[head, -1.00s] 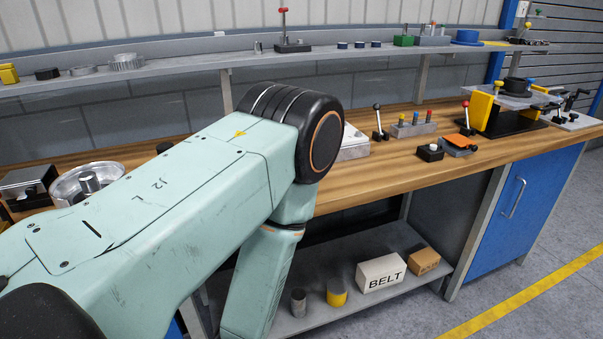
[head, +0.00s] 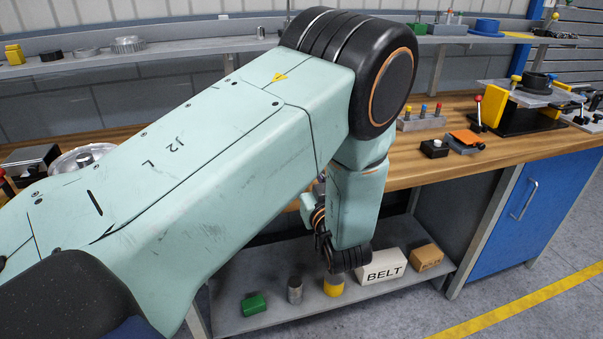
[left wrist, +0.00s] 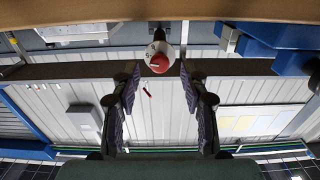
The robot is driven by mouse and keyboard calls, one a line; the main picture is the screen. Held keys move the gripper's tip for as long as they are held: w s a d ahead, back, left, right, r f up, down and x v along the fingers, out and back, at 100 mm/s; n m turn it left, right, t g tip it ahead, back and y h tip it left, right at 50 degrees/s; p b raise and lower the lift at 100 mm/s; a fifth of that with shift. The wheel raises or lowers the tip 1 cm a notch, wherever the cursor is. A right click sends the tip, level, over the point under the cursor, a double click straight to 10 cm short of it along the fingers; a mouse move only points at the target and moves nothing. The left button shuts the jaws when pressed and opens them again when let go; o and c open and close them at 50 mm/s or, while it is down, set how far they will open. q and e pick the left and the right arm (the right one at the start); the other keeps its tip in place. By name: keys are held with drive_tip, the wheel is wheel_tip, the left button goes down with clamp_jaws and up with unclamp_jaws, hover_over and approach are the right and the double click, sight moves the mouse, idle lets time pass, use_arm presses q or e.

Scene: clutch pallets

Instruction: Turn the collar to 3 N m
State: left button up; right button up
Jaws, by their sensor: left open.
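In the left wrist view a round white piece with dark marks and a red end (left wrist: 159,56) shows beyond my left gripper (left wrist: 157,78). It may be the collar, but I cannot read any scale on it. The gripper's two dark fingers are spread apart, with the red and white piece in line with the gap between them; no contact shows. In the head view my left arm crosses the middle of the bench and hides the gripper and the bench behind it. My right gripper is in neither view.
The wooden bench (head: 459,174) carries a block with coloured pegs (head: 421,122), a black box (head: 434,149) and an orange-topped piece (head: 465,138) to the right.

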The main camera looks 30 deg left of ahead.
use_arm(q)
drive_tip(key=shift+w+a+r+b, duration=0.2)
drive_tip(key=shift+w+a+b, duration=0.2)
drive_tip(key=shift+w+a, duration=0.15)
drive_tip(key=shift+w+a+f, duration=0.15)
drive_tip(key=shift+w+a, duration=0.2)
drive_tip(key=shift+a, duration=0.25)
drive_tip(key=shift+w+a+f, duration=0.15)
drive_tip(key=shift+w+a, duration=0.15)
drive_tip(key=shift+a, duration=0.25)
drive_tip(key=shift+s+d+r, duration=0.1)
drive_tip(key=shift+d+r, duration=0.2)
drive_tip(key=shift+d, duration=0.25)
drive_tip(key=shift+c, duration=1.1)
drive_tip(key=shift+a+f, duration=0.25)
drive_tip(key=shift+a, duration=0.15)
drive_tip(key=c, duration=0.4)
drive_tip(key=shift+d+r, duration=0.15)
drive_tip(key=shift+d, duration=0.1)
clamp_jaws()
